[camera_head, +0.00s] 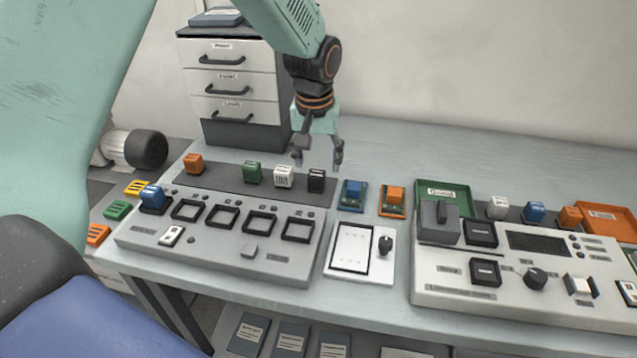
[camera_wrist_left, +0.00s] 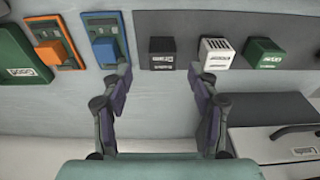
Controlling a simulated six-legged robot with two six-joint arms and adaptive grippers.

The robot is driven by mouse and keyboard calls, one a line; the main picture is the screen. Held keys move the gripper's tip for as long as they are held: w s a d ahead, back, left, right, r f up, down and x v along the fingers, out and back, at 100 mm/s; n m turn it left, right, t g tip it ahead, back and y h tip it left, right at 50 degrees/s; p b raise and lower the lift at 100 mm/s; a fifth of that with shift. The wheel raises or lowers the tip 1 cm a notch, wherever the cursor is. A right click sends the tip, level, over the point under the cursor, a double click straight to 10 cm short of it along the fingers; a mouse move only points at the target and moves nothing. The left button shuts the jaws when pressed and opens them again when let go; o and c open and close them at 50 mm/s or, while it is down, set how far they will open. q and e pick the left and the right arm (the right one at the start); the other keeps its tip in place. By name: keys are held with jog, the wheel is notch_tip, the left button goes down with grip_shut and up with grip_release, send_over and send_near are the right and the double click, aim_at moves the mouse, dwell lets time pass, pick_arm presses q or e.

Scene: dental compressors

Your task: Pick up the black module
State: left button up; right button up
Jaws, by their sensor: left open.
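The black module (camera_head: 316,180) is a small dark cube with a pale label, standing on a dark grey strip behind the left panel. My left gripper (camera_head: 317,163) is open and empty, above and near the black module. In the left wrist view its two fingers (camera_wrist_left: 163,85) are spread, with the black module beyond them, roughly between the fingertips and apart from both. The right gripper is not seen.
The white module (camera_head: 283,176) and green module (camera_head: 252,172) stand beside it on the dark strip (camera_head: 220,178). A blue module (camera_head: 353,194) and an orange module (camera_head: 392,199) stand to the right. A drawer cabinet (camera_head: 232,88) stands behind. The table is clear at the back right.

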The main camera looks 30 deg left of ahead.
aim_at(316, 174)
pick_arm(q)
jog(key=f, duration=0.2)
jog(key=a+f, duration=0.1)
jog(key=f, duration=0.1)
jog(key=shift+w, duration=0.25)
jog(key=shift+w+d+f, duration=0.1)
jog(key=shift+w, duration=0.05)
jog(key=shift+d, duration=0.25)
jog(key=shift+c, duration=0.4)
jog(key=shift+s+a, duration=0.2)
jog(key=shift+c, duration=1.4)
jog(key=shift+w+d, duration=0.1)
jog(key=shift+w, duration=0.1)
jog(key=c, duration=0.5)
jog(key=shift+s, duration=0.1)
jog(key=shift+c, duration=2)
